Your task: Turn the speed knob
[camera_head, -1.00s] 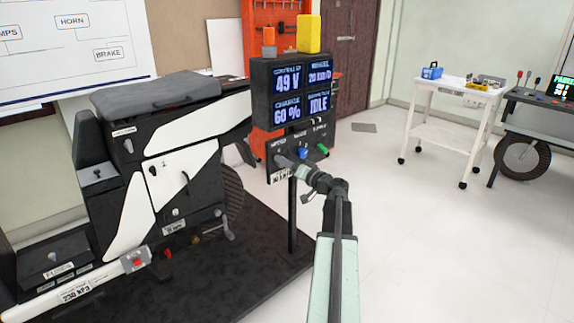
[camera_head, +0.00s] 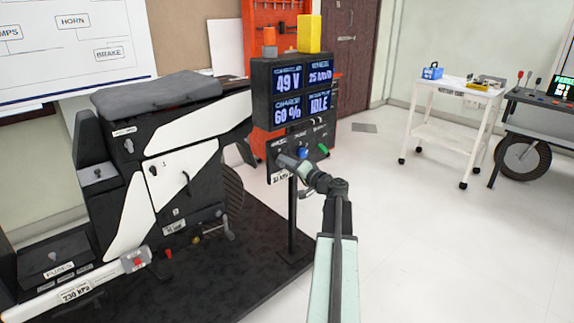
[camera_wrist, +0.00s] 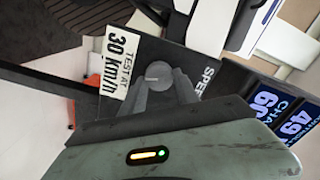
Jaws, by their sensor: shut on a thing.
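The grey round speed knob (camera_wrist: 158,72) sits on the dark control panel (camera_wrist: 185,58) in the wrist view, beside a partly hidden "SPEE…" label (camera_wrist: 208,82). My gripper (camera_wrist: 159,83) has a finger on either side of the knob and is shut on it. A white label (camera_wrist: 122,70) reads "TEST AT 30 km/h". The display box (camera_head: 290,92) above reads 49 V, about 25 km/h, 60 % and IDLE.
A blue knob (camera_head: 303,152) and a green knob (camera_head: 323,149) stand just right of my gripper on the panel. The black and white chassis rig (camera_head: 160,170) fills the left. A white cart (camera_head: 448,130) stands at the right, with clear floor before it.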

